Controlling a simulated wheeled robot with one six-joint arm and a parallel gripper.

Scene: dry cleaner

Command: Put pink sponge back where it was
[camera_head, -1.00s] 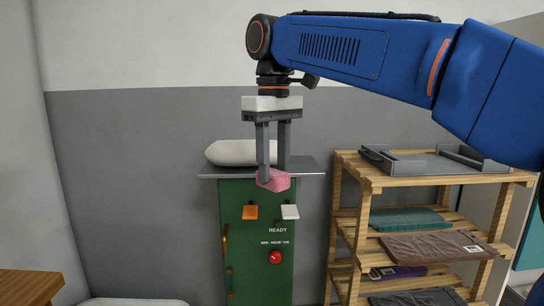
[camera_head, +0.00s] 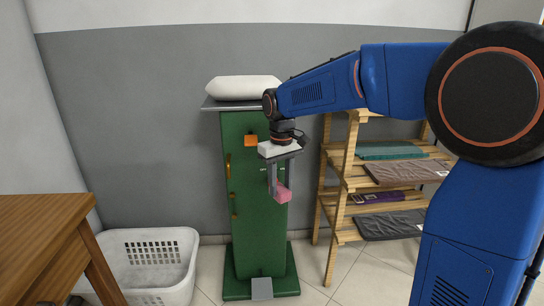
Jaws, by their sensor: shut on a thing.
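The pink sponge (camera_head: 283,196) is a small pink block held between the fingertips of my gripper (camera_head: 282,190). My gripper points down and is shut on the sponge. It hangs in front of the green cabinet (camera_head: 243,215), below the level of the cabinet's grey top (camera_head: 226,105). My arm and gripper hide part of the cabinet's front, including its right upper side. Whether the sponge touches the cabinet cannot be told.
A white cushion-like pad (camera_head: 245,88) lies on the cabinet top. A wooden shelf (camera_head: 347,190) with folded cloths stands right. A white laundry basket (camera_head: 150,262) is on the floor at left, beside a wooden table (camera_head: 40,230). Floor shows right of the cabinet.

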